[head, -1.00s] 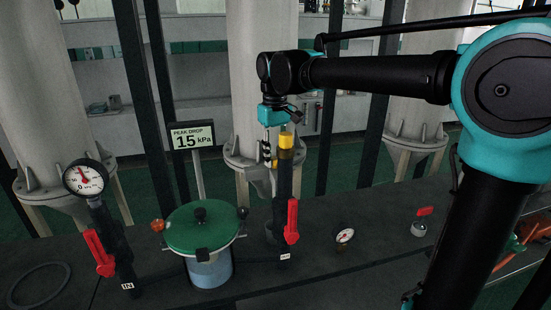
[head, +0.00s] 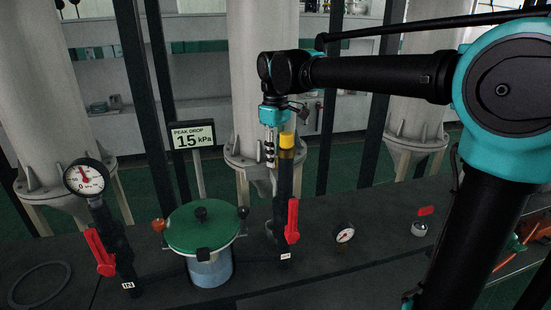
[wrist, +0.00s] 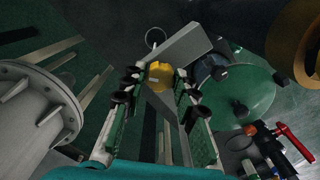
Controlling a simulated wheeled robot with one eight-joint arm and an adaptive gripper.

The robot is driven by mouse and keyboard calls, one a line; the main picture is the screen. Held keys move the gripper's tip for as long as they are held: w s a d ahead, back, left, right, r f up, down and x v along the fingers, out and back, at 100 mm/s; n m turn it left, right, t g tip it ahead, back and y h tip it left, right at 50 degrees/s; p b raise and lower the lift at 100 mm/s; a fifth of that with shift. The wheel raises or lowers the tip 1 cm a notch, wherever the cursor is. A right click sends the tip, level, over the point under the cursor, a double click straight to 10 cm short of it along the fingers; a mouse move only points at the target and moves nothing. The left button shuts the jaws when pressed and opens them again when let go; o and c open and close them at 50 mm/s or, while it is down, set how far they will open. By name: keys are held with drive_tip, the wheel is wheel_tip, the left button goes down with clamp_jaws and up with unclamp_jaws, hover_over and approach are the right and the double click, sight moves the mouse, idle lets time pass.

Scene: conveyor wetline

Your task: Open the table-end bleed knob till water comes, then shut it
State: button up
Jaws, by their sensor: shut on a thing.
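My gripper (head: 270,163) points down behind the dark upright pipe labelled at its foot (head: 285,215), which has a yellow cap (head: 287,140). In the wrist view a small yellow knob (wrist: 158,77) with a pale mark sits between the tips of my gripper (wrist: 156,84), which is shut on it. The pipe hides this knob in the head view. I see no water, but the area below the knob is mostly hidden.
A green-lidded vessel (head: 202,229) stands left of the pipe. A red valve handle (head: 292,221) is on the pipe, another (head: 100,253) on the left pipe below a dial gauge (head: 86,177). A sign (head: 193,136) reads peak drop 15 kPa. Large pale columns (head: 264,80) stand behind.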

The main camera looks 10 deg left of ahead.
drive_tip(key=shift+n, duration=1.2)
drive_tip(key=n, duration=0.3)
drive_tip(key=shift+n, duration=0.7)
drive_tip(key=o, duration=0.8)
drive_tip(key=shift+r, duration=0.1)
